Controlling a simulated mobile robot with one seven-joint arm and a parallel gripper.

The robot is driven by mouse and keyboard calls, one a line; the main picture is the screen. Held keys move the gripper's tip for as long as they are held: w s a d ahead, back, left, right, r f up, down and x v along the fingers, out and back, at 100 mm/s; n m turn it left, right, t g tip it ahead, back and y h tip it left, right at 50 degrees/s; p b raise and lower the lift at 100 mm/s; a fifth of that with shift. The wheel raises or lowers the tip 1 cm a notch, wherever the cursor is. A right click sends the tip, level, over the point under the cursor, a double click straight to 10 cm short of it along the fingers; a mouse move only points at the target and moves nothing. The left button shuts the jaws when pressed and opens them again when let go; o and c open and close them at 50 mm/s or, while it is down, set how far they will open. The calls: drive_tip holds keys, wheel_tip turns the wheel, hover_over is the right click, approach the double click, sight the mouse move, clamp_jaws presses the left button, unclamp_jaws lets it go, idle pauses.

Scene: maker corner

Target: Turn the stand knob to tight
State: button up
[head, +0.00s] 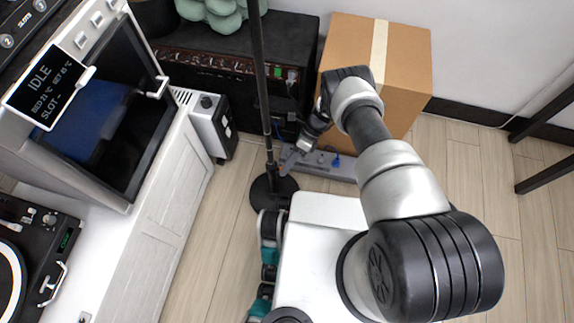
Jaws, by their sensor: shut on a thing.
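The black stand (261,85) rises as a thin upright pole from a round black base (262,200) on the floor, left of my arm. My gripper (288,162) reaches down from my bent arm to the right side of the lower pole. Its fingers are small in the head view and look shut on the stand knob at the pole. The knob itself is hidden by the fingers, so its turn position cannot be read.
A grey power strip (335,165) with a blue plug lies behind my gripper. A black amplifier (228,68) and a cardboard box (408,75) stand at the back. A white cabinet (165,185) with a machine reading IDLE is at left.

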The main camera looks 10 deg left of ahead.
drive_tip(key=shift+g, duration=0.4)
drive_tip(key=o, duration=1)
drive_tip(key=shift+o, duration=0.2)
drive_tip(key=v, duration=1.7)
drive_tip(key=shift+d, duration=0.25)
drive_tip(key=shift+r, duration=0.1)
